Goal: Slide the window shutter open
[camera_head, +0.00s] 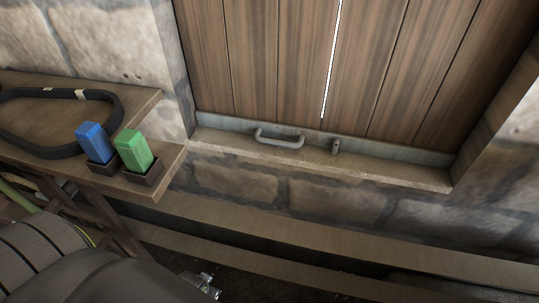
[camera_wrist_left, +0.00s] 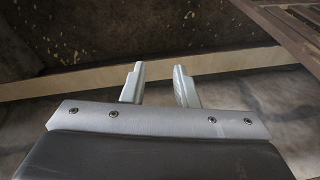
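The wooden window shutter (camera_head: 285,60) has vertical planks and fills the top of the head view. A thin bright gap runs down between two of its planks. A grey metal handle (camera_head: 280,139) sits at its lower edge on a metal strip, with a small metal knob (camera_head: 335,146) to the right. My left arm comes in at the lower left, well below the handle, and only a bit of metal near its end shows there. In the left wrist view my left gripper (camera_wrist_left: 160,82) has its two fingers apart with nothing between them. My right gripper is not in view.
A wooden table (camera_head: 168,160) at the left holds a black belt (camera_head: 62,150), a blue block (camera_head: 95,142) and a green block (camera_head: 134,150) in holders. The stone sill (camera_head: 400,176) runs under the shutter. A ledge (camera_head: 300,245) crosses the wall below it.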

